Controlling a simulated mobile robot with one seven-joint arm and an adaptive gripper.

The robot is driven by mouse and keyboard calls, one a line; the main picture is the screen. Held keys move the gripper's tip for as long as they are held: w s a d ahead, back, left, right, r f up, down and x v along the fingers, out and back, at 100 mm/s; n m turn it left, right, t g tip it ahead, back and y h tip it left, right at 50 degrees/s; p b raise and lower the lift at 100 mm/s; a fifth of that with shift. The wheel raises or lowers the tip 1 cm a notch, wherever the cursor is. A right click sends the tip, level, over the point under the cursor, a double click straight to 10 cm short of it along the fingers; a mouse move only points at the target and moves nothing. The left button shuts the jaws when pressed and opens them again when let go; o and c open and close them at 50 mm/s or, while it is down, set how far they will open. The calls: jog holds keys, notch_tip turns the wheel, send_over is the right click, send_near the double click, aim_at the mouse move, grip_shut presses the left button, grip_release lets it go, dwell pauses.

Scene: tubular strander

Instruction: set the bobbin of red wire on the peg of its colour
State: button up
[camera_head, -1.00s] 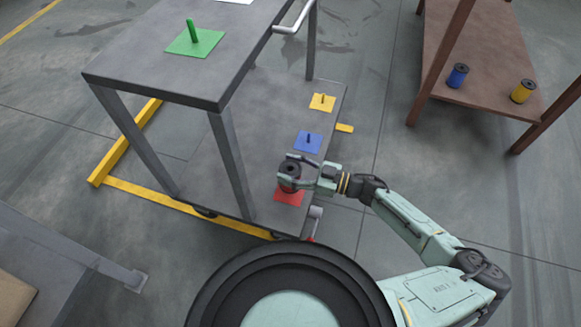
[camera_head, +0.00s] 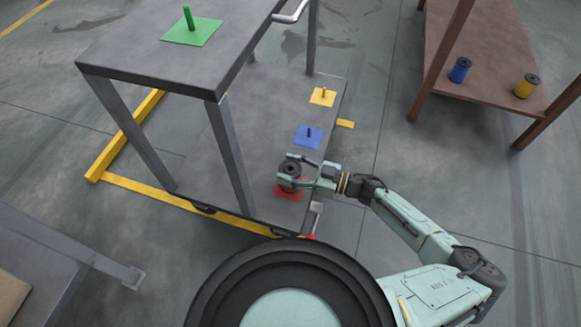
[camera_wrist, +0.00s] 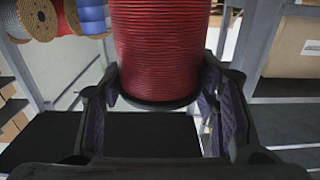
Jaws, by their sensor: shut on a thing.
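The bobbin of red wire shows large in the wrist view (camera_wrist: 160,50), upright, with its dark lower flange between my fingers. In the head view the bobbin (camera_head: 290,169) is seen from above as a dark flange over the red square plate (camera_head: 287,193) on the cart's lower shelf. My gripper (camera_head: 297,172) is shut on the bobbin; its fingers also show in the wrist view (camera_wrist: 160,108). The red peg is hidden under the bobbin. I cannot tell whether the bobbin touches the plate.
On the same lower shelf (camera_head: 268,125) stand a blue peg plate (camera_head: 308,141) and a yellow peg plate (camera_head: 323,99). A green peg plate (camera_head: 192,36) is on the upper shelf. A cart leg (camera_head: 228,150) rises left of the bobbin. Blue (camera_head: 459,72) and yellow (camera_head: 526,88) bobbins stand on a brown rack.

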jog(key=shift+f+b, duration=0.35)
jog(key=shift+f, duration=0.2)
jog(key=o, duration=1.5)
jog(key=shift+o, duration=0.2)
